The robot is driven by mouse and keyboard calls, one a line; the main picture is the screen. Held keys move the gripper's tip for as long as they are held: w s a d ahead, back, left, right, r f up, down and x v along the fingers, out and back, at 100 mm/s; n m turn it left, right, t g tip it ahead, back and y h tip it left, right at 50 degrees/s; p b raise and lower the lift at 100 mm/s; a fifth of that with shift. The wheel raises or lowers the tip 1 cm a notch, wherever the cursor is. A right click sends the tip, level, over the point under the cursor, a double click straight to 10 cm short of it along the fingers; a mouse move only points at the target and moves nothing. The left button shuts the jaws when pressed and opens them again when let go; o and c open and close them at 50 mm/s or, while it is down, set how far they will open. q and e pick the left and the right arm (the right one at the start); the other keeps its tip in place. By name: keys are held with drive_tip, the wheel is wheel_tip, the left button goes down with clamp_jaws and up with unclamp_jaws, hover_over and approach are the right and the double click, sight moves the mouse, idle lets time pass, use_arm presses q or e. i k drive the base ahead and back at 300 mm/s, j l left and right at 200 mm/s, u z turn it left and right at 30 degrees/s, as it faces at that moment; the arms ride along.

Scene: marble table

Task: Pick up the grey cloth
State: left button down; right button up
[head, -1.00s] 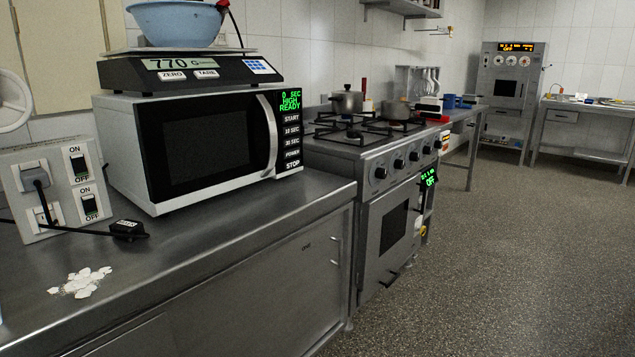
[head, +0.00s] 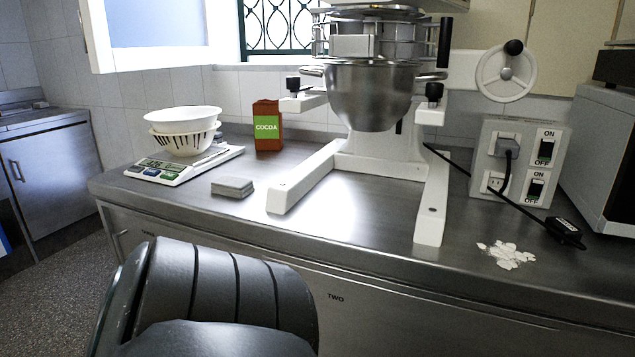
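The grey cloth (head: 233,187) looks like a small, flat folded square in the head view. It lies on the steel counter left of centre, between the kitchen scale and the white mixer's left foot, apart from both. A dark grey link of my own arm fills the lower left of the view, below the cloth. Neither of my grippers shows in the view.
A scale (head: 180,172) with white bowls (head: 184,128) stands left of the cloth. A cocoa box (head: 266,128) is behind it. The mixer (head: 376,158) stands right. White powder (head: 506,255) lies farther right. Bare counter is in front of the cloth.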

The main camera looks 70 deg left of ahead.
sight(225, 185)
drive_tip(key=u, duration=2.75)
drive_tip(key=z, duration=1.1)
drive_tip(key=k+j+z, duration=0.35)
drive_tip(key=j, duration=0.4)
drive_tip(key=k+j+z, duration=0.35)
drive_tip(key=k+j, duration=0.25)
drive_tip(key=j, duration=0.05)
